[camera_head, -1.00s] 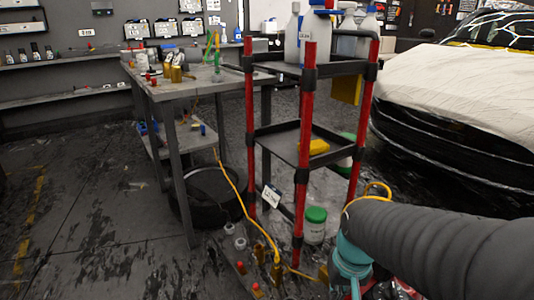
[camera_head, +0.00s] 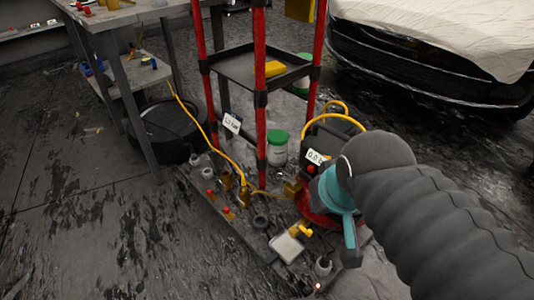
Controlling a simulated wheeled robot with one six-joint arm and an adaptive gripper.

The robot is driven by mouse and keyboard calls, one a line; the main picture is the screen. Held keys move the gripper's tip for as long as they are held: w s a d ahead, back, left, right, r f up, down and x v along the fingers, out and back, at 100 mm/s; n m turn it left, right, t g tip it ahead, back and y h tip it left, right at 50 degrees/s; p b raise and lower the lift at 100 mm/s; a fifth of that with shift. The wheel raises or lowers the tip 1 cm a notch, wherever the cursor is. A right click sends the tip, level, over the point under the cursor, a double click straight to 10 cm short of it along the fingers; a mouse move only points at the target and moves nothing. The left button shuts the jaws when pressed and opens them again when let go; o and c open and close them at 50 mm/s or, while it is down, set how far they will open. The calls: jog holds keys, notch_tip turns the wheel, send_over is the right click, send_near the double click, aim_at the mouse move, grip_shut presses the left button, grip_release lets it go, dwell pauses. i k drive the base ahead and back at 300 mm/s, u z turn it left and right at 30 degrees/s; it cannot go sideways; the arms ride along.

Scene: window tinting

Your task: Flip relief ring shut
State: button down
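A pump-like unit with a red base, a black body and a display reading about 0.0 (camera_head: 316,157) stands on the floor-level board, right of the red-post rack. A yellow hose loops over it. A small red knob (camera_head: 311,168) shows on its front. I cannot single out the relief ring; it is too small or hidden behind my arm. My grey arm comes in from the lower right, and its teal end hangs in front of the unit. My gripper (camera_head: 350,257) seems to be the dark tip below the teal part; its fingers cannot be made out.
The floor board (camera_head: 215,205) carries small brass fittings with red caps, bottles and a pale square pad (camera_head: 286,247). A white jar with a green lid (camera_head: 278,148) stands by the rack (camera_head: 262,125). A black tub (camera_head: 170,132) is under the table. Floor at left is clear.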

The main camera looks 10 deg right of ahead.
aim_at(294, 182)
jog(key=k, duration=1.25)
jog(key=u, duration=0.8)
jog(key=i, duration=1)
jog(key=z, duration=0.6)
jog(key=i, duration=0.5)
jog(key=z, duration=0.6)
